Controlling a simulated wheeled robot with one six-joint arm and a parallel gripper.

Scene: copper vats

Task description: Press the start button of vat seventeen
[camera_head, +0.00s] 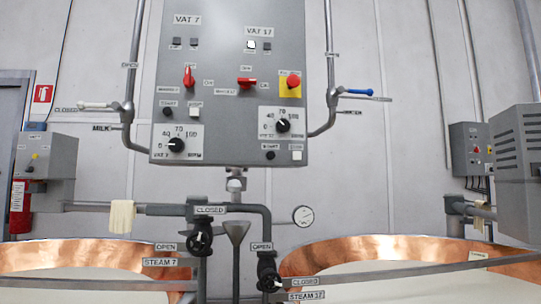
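A grey control panel (230,60) hangs upright in the middle, with a VAT 7 column on the left and a VAT 17 column on the right. Under the VAT 17 label (258,31) are a lit white lamp (250,44) and a dark lamp (267,46). Below are a red selector (246,82) turned sideways and a black dial (283,125). At the panel's lower right, a small round black button (270,155) sits under a small label that seems to read START. A pale square (297,155) is beside it. My gripper is not in view.
A red emergency stop (292,81) on yellow is near the VAT 17 selector. The VAT 7 side has its own black button (168,111) and red selector (188,77). Valve handles flank the panel. Pipes and copper vats (400,249) lie below.

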